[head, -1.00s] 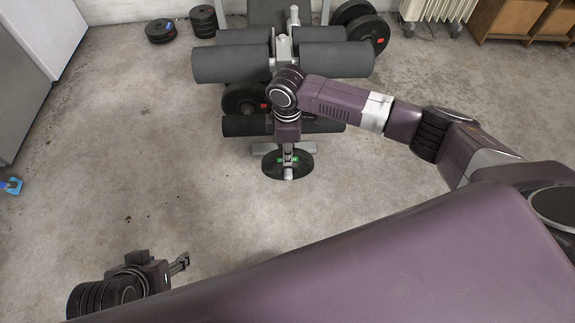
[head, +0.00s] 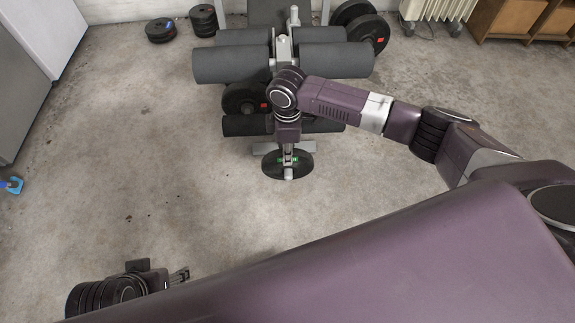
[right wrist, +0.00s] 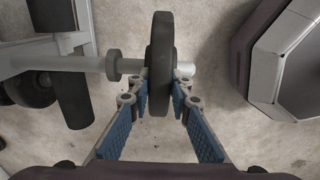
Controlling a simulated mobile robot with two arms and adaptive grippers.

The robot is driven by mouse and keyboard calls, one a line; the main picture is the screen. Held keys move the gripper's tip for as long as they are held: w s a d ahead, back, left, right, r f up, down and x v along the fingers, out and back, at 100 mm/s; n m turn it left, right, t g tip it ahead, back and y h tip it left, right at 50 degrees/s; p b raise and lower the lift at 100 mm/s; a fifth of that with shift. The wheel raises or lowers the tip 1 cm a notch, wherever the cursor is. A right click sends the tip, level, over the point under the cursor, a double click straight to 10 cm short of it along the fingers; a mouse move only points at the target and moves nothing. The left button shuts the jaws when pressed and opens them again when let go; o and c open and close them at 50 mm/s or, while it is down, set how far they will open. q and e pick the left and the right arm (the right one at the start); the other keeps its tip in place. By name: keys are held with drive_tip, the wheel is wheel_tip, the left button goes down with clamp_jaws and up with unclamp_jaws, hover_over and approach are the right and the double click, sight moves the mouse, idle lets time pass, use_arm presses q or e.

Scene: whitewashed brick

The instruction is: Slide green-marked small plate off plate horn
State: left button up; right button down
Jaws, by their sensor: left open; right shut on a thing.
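The green-marked small plate (head: 303,168) is a dark disc low at the front of the weight bench, with green marks near its middle. In the right wrist view the plate (right wrist: 160,35) stands edge-on, with the metal plate horn (right wrist: 85,64) coming to it from the left and a pale horn end (right wrist: 186,69) showing on its right side. The plate is around the horn. My right gripper (head: 288,160) is shut on the plate, its blue-padded fingers (right wrist: 160,88) on either face of the rim. My left gripper (head: 181,275) is open and empty at the lower left.
Dark foam rollers (head: 232,64) and another plate (head: 243,99) with a red mark are on the bench above. Loose plates (head: 160,30) lie on the floor at the back left. A radiator (head: 437,10) stands at the back right.

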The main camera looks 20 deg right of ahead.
use_arm(q)
drive_tip(key=shift+r, duration=0.1)
use_arm(e)
drive_tip(key=shift+s+f, duration=0.15)
drive_tip(key=shift+f, duration=0.2)
use_arm(q)
drive_tip(key=shift+r+p, duration=0.65)
drive_tip(key=shift+p, duration=0.2)
use_arm(e)
drive_tip(key=shift+d+r, duration=0.1)
drive_tip(key=shift+r, duration=0.1)
use_arm(q)
drive_tip(key=shift+w, duration=0.1)
use_arm(e)
drive_tip(key=shift+d+r+p, duration=0.1)
drive_tip(key=shift+r+p, duration=0.1)
drive_tip(key=shift+p, duration=0.3)
drive_tip(key=shift+r, duration=0.1)
drive_tip(key=shift+w+r+p, duration=0.15)
drive_tip(key=shift+w+p, duration=0.05)
drive_tip(key=shift+p, duration=0.15)
use_arm(q)
drive_tip(key=x, duration=0.5)
drive_tip(key=shift+d+f, duration=0.2)
drive_tip(key=shift+f, duration=0.15)
drive_tip(key=shift+f, duration=0.1)
